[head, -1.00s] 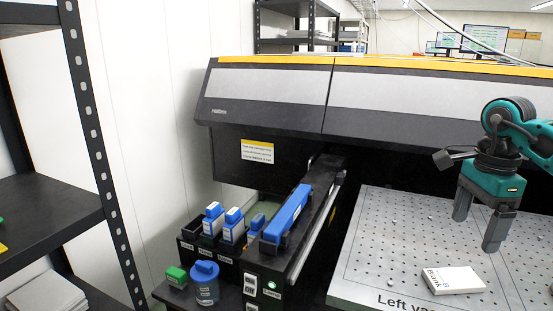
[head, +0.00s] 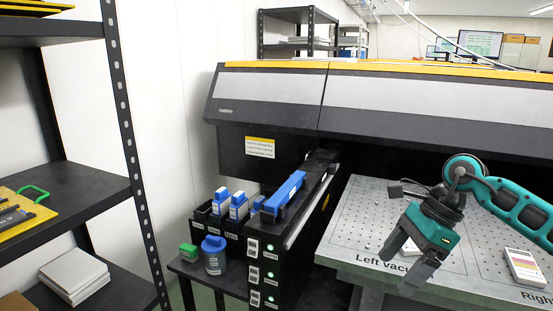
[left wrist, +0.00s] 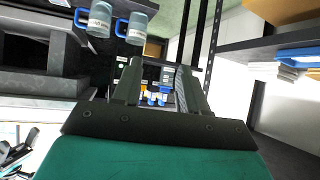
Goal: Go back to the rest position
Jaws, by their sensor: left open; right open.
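My right gripper (head: 402,268) is tilted, open and empty in the head view, over the left front part of the perforated table (head: 352,222). Its fingers point down and left and partly hide a white box lying there. My left gripper (left wrist: 157,88) is out of the head view. In the left wrist view its two fingers are apart with nothing held between them; small blue and white items show far beyond them.
A black shelf (head: 75,197) is at left. Blue-handled clear containers (left wrist: 101,20) show in the left wrist view.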

